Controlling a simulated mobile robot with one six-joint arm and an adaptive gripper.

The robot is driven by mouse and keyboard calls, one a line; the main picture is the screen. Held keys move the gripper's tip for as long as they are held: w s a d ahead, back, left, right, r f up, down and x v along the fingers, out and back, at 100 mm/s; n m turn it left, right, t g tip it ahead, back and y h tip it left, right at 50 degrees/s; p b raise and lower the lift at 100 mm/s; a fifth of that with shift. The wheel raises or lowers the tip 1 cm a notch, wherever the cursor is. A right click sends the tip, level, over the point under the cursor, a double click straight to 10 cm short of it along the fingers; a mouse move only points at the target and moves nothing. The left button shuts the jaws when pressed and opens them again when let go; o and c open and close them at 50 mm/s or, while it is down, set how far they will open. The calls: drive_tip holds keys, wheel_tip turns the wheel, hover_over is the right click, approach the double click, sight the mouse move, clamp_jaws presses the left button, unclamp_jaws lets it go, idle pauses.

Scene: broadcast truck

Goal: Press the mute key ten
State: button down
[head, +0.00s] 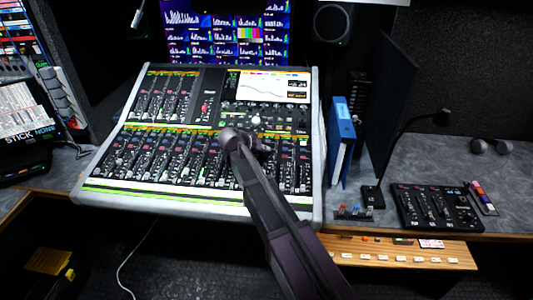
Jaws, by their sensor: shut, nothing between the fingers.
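A large mixing console (78,188) with several channel strips, small coloured keys and faders stands on the desk in the head view. My arm reaches up from the bottom of the picture across its right half. My gripper (240,140) is shut and empty at the arm's end, over the middle-right part of the console. The arm and gripper hide the strips beneath them. The key labels are too small to read, so I cannot tell which key is mute key ten, nor whether the gripper touches the panel.
A multi-view screen (225,30) and a speaker (332,22) stand behind the console. Blue binders (341,130) stand upright at its right. Farther right are a gooseneck lamp (405,130) and a small control box (436,207). A black unit (25,125) stands at the left.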

sight(265, 160)
drive_tip(key=shift+r, duration=0.2)
idle(0.3)
drive_tip(key=shift+s+r+p, duration=0.25)
drive_tip(key=shift+r+p, duration=1.2)
drive_tip(key=shift+p, duration=0.05)
drive_tip(key=shift+s+r+p, duration=0.2)
drive_tip(key=shift+r+p, duration=1.25)
drive_tip(key=shift+p, duration=0.05)
